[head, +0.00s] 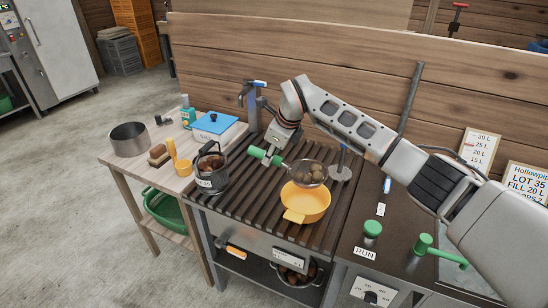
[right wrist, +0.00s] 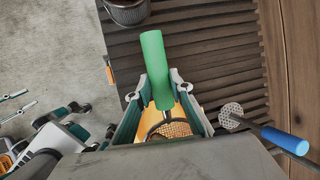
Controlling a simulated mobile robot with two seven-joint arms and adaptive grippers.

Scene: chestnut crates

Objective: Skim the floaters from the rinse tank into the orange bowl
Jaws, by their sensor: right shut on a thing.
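My right gripper (head: 274,156) is shut on the green handle (right wrist: 156,65) of a skimmer. The bowl stands on the slatted bench top. Part of the mesh shows between my fingers in the right wrist view (right wrist: 176,129). At the lower right a tank corner (head: 462,277) is mostly hidden by my arm, so its contents are unclear.
A dark pail (head: 212,182) stands left of the bowl. A perforated disc tool (head: 341,174) with a blue-tipped handle stands right of it. A side table (head: 115,158) holds a steel pot (head: 129,147) and a blue-lidded box (head: 217,130).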

